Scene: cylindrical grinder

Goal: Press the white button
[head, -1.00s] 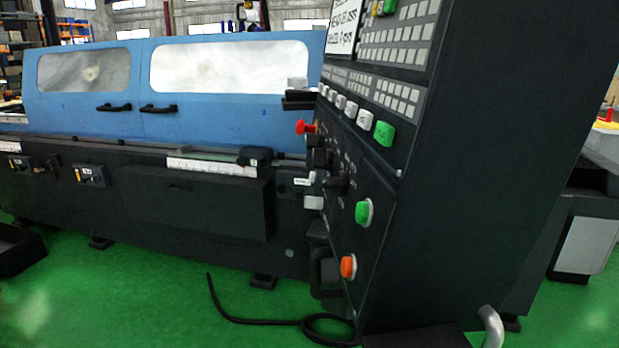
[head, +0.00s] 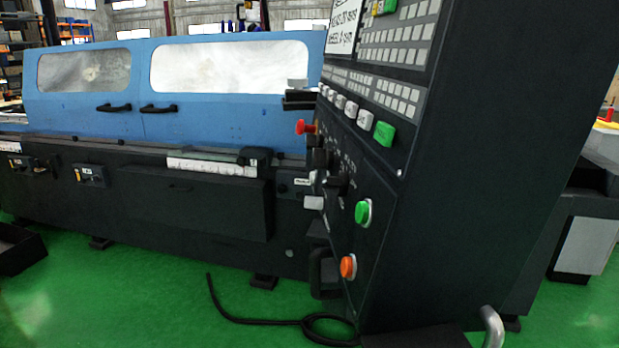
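The dark control panel (head: 420,200) of the grinder stands at the right of the head view, seen at a steep angle. A slanted row on it holds several white buttons, the nearest of them a white button (head: 365,120) beside a green button (head: 384,133). Lower down, a separate pale white block-shaped button (head: 313,202) juts out at the panel's left edge. Below are a round green button (head: 363,212) and an orange button (head: 348,267). A red knob (head: 306,127) sticks out at the upper left. Neither of my grippers is in view.
The blue machine cover (head: 215,115) with windows and black handles fills the left and back. A black cable (head: 260,322) lies on the green floor (head: 140,300) before the panel. A black bin (head: 20,250) stands at far left. Floor in front is mostly clear.

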